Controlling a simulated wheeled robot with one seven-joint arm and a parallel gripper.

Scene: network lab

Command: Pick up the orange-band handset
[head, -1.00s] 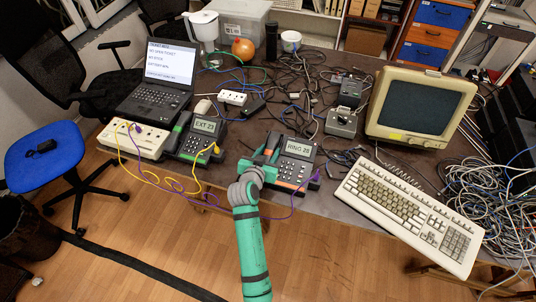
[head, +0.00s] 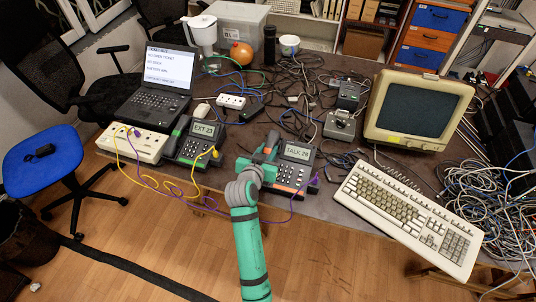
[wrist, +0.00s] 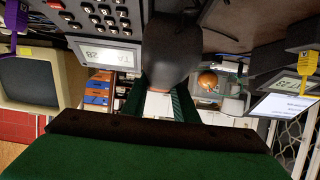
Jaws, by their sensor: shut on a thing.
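The orange-band phone (head: 296,174) sits at the table's front edge in the head view, its screen reading TALK 28. My gripper (head: 262,163) is at its left side. In the wrist view the dark handset (wrist: 173,48) is between the green fingers of my gripper (wrist: 160,100), which are shut on it. The phone's keypad and screen (wrist: 108,54) show upside down beside the handset. Most of the handset is hidden by my gripper in the head view, and I cannot tell how far it is above its cradle.
A purple cable (head: 268,221) hangs over the front edge. A cream keyboard (head: 408,212) and a monitor (head: 419,108) are at the right. Tangled cables cover the table behind.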

